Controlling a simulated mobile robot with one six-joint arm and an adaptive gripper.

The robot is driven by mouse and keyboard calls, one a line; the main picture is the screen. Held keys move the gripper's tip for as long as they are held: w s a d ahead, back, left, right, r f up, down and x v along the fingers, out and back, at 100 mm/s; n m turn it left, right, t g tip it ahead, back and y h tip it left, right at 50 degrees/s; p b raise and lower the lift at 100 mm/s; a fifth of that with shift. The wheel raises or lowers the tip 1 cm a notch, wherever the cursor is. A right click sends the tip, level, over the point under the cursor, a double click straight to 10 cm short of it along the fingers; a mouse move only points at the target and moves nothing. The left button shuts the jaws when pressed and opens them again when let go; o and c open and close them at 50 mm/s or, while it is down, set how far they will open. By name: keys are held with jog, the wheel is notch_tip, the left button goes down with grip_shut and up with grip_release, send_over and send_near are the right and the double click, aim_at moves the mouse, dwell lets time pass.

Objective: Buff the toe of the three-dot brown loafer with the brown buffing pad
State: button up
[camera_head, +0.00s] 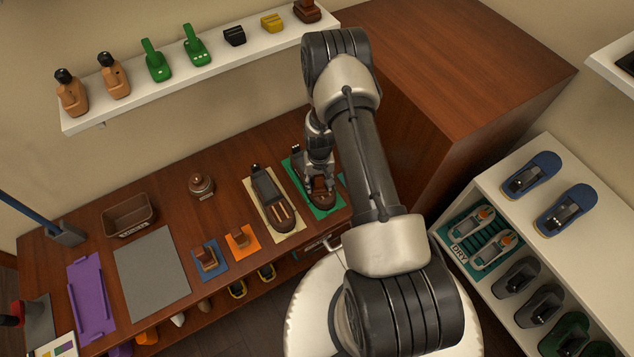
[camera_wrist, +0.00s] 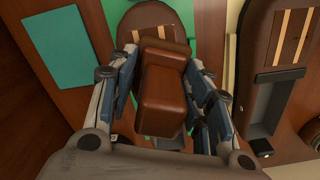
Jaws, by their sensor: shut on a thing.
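My gripper (camera_wrist: 163,78) is shut on a brown block-shaped buffing pad (camera_wrist: 162,100), which sits between its fingers. In the head view my gripper (camera_head: 318,180) is over a brown loafer (camera_head: 322,200) on a green mat (camera_head: 291,171). In the wrist view the rounded brown end of this loafer (camera_wrist: 150,17) shows just beyond the pad; the pad and fingers hide much of the rest. I cannot tell whether the pad touches it. A second brown loafer (camera_head: 281,215) with two pale stripes lies to the left on a cream mat. The dot marks are too small to count.
Brown pads stand on a blue mat (camera_head: 219,269) and an orange mat (camera_head: 252,243). A brown jar (camera_head: 201,185), brown bin (camera_head: 128,214) and grey mat (camera_head: 153,270) lie farther left. A wall shelf (camera_head: 190,78) runs behind; a white shoe rack (camera_head: 484,183) stands right.

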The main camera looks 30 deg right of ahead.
jog(key=shift+a, duration=0.1)
jog(key=shift+s+a+f, duration=0.1)
jog(key=shift+a+f, duration=0.05)
jog(key=shift+a, duration=0.65)
jog(key=shift+d, duration=0.1)
jog(key=shift+d, duration=0.75)
jog(key=shift+a, duration=0.1)
jog(key=shift+a+r, duration=0.25)
jog(key=shift+a, duration=0.4)
